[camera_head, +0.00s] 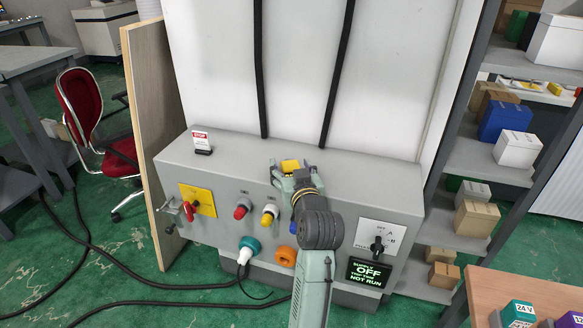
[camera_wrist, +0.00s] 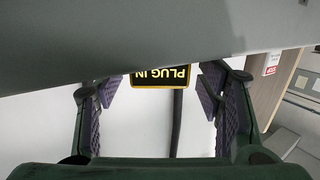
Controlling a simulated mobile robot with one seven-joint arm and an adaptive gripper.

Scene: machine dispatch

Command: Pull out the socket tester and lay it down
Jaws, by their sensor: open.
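A small yellow device (camera_head: 290,165), which appears to be the socket tester, is on the grey cabinet's top ledge, partly hidden by my gripper. In the wrist view its black, yellow-edged face (camera_wrist: 160,76) reads "PLUG IN", upside down. My gripper (camera_head: 284,178) is at the ledge with its jaws apart. In the wrist view the purple pads stand left and right of the face, with gaps between. Contact with the ledge is hard to tell. An orange socket (camera_head: 286,255) on the cabinet's lower front shows no plug in it.
The grey cabinet (camera_head: 180,165) carries a red STOP sign (camera_head: 201,142) on its ledge. A teal plug (camera_head: 248,245) with a cable sits low on its front. A black display (camera_head: 368,272) reads "OFF". Free ledge lies right of my gripper. Shelves with boxes stand right.

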